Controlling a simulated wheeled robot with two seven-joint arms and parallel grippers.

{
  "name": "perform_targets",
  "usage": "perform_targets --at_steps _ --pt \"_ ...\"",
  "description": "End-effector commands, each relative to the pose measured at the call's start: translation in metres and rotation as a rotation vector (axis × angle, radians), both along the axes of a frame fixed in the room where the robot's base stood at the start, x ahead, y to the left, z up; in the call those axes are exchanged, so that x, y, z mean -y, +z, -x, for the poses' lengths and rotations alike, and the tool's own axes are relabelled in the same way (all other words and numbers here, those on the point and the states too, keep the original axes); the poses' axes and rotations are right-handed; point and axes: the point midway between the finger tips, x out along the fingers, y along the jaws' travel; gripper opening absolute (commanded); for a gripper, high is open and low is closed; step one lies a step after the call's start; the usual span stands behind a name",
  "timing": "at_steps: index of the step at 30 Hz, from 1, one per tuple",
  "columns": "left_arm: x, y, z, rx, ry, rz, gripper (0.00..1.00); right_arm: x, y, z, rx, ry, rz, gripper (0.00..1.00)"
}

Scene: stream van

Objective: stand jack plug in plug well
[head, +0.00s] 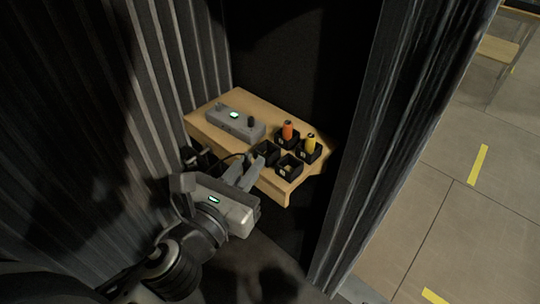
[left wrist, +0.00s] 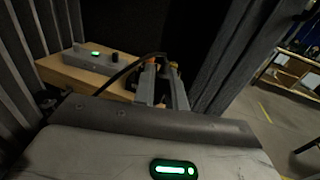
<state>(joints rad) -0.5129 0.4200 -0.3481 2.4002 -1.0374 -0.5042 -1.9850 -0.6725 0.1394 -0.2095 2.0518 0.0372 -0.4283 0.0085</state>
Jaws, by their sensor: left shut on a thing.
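My left gripper (head: 259,163) is shut at the near edge of a group of black square wells. In the left wrist view a black cable (left wrist: 122,72) arches to its fingertips (left wrist: 163,78); the jack plug held there is mostly hidden by the fingers. An orange plug (head: 287,130) stands upright in a back well, and a yellow plug (head: 310,143) stands in the right well (head: 309,155). The front well (head: 289,169) looks empty. The left well (head: 266,149) is partly behind the fingertips, and its inside is dark. My right gripper is not in view.
The wells stand on a small wooden shelf (head: 207,111). A grey box (head: 236,125) with a green light and knobs sits at its back left. Ribbed dark walls (head: 160,70) close in on the left, and a dark panel (head: 375,130) stands just right of the shelf.

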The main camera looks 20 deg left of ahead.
Motion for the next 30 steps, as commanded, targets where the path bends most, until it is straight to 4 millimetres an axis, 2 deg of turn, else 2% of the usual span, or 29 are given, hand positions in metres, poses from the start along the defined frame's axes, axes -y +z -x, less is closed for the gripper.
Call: perform_targets --at_steps 1,3,6,8,13,16,19,21,24,30 --pt "0.003 0.031 0.008 -0.001 -0.022 0.0 0.0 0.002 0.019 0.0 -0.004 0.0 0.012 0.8" --pt "0.007 0.048 0.017 -0.002 -0.047 0.002 0.0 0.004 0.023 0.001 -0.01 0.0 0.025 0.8" --pt "0.01 0.062 0.024 -0.001 -0.069 0.003 0.0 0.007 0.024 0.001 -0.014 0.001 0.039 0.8" --pt "0.011 0.063 0.023 0.003 -0.074 0.004 0.0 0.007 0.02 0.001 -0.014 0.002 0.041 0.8" --pt "0.017 0.046 0.003 0.009 -0.08 0.003 0.0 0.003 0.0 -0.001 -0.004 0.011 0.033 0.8" --pt "0.021 0.038 -0.02 0.007 -0.075 0.004 0.0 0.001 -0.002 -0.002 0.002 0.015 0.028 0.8" --pt "0.026 0.033 -0.045 0.001 -0.073 0.006 0.0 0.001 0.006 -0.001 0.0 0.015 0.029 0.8" --pt "0.029 0.025 -0.062 0.001 -0.073 0.007 0.0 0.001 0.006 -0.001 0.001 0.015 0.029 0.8" --pt "0.032 0.001 -0.078 -0.003 -0.072 0.007 0.0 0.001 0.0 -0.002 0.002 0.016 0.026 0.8" --pt "0.037 -0.025 -0.1 -0.001 -0.073 0.006 0.0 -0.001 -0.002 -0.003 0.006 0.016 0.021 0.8"
